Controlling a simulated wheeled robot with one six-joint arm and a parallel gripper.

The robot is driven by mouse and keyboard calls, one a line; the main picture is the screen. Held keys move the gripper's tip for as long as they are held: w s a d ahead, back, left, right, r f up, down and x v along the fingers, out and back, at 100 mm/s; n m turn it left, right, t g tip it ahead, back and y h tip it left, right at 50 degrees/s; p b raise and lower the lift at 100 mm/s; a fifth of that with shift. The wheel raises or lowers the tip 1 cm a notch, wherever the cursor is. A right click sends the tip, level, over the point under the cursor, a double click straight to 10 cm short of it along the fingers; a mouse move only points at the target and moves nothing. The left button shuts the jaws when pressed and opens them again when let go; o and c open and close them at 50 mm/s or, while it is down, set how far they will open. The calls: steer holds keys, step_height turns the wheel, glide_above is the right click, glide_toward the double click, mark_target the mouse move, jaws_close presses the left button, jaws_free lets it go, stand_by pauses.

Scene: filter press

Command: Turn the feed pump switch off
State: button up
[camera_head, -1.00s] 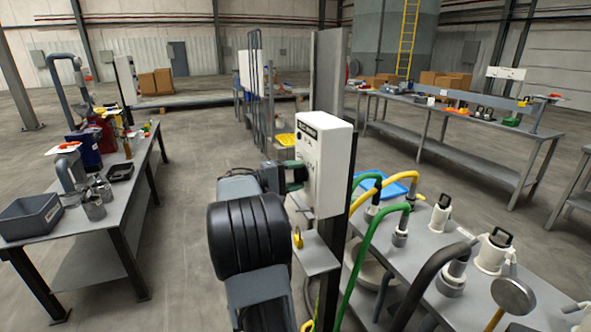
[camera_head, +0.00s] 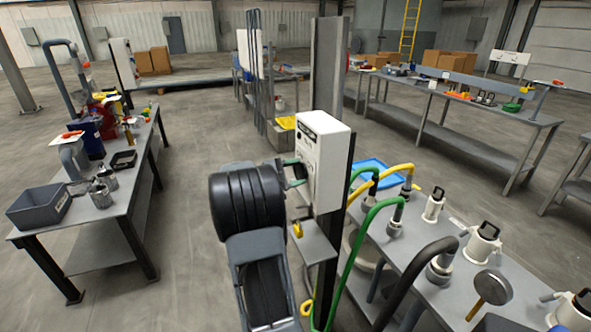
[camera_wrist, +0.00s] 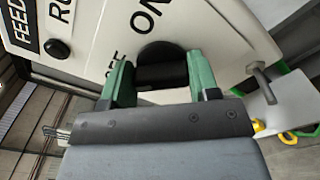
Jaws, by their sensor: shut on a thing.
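The feed pump switch is a black rotary knob (camera_wrist: 160,68) on the front of a white control box (camera_head: 328,150), with "ON" and a partly hidden "OFF" lettered around it. The box stands on a dark post and also fills the upper part of the wrist view (camera_wrist: 75,15). My gripper (camera_wrist: 160,82) has its green fingers on either side of the knob and is shut on it. In the head view my gripper (camera_head: 294,172) is at the box's left face, and my arm hides part of it. The knob's exact pointing is unclear.
A small black button (camera_wrist: 57,48) sits beside the "RUN" lettering. A small grey shelf (camera_head: 315,243) with a yellow item is below the box. The bench (camera_head: 470,310) at right carries hoses and fittings. A table (camera_head: 95,225) stands at left, with open floor between.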

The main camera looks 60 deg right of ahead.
stand_by(0.4)
steer(key=o, duration=0.9)
steer(key=b+v, duration=0.1)
steer(key=v, duration=1.3)
steer(key=shift+w+d, duration=0.1)
